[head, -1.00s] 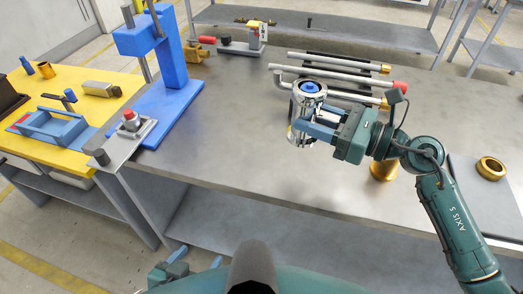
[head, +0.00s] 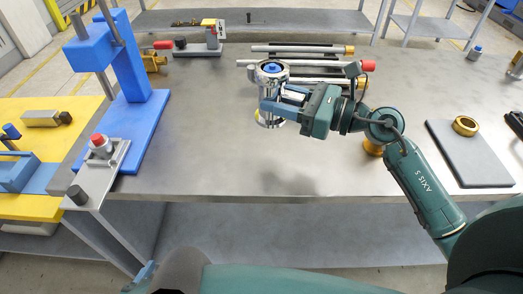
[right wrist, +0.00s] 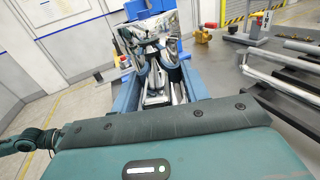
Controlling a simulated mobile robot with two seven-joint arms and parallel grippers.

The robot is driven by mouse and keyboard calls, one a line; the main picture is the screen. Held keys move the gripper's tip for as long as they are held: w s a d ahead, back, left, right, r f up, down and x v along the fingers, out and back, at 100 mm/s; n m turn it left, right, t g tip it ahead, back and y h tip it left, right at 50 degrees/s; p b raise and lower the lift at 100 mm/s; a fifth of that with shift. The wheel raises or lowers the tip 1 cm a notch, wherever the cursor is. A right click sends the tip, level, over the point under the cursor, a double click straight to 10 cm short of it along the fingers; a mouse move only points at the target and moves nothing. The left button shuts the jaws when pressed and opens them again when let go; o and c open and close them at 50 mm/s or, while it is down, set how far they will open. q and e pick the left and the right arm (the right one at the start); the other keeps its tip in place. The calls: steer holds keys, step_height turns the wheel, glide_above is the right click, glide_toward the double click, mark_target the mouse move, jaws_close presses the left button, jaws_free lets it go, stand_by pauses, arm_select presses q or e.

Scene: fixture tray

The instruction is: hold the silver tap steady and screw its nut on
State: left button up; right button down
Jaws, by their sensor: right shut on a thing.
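The silver tap (head: 270,73) is a shiny chrome body with a blue top, upright in the head view. My right gripper (head: 275,103) is shut around its lower part. A soft shadow on the bench below suggests it is held above the surface. In the right wrist view the tap (right wrist: 145,40) fills the space between the blue fingers (right wrist: 157,88). A brass ring (head: 465,125), which looks like the nut, lies on a grey mat (head: 470,160) at the right. Of my left gripper only a blue tip (head: 146,273) shows at the bottom edge; its jaws are hidden.
Metal pipes with brass and red ends (head: 300,49) lie behind the tap. A brass piece (head: 373,148) stands partly behind my right forearm. A blue press (head: 120,120) and a plate with a red-topped knob (head: 98,150) stand left. The bench's front middle is clear.

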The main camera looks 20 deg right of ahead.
mark_target(280, 120)
steer(key=shift+d+r, duration=0.1)
steer(key=shift+r, duration=0.05)
step_height(280, 120, down, 6)
steer(key=shift+r+b, duration=0.15)
steer(key=shift+b, duration=0.25)
steer(key=shift+f, duration=0.3)
step_height(280, 120, down, 3)
steer(key=shift+f, duration=0.4)
steer(key=shift+b, duration=0.35)
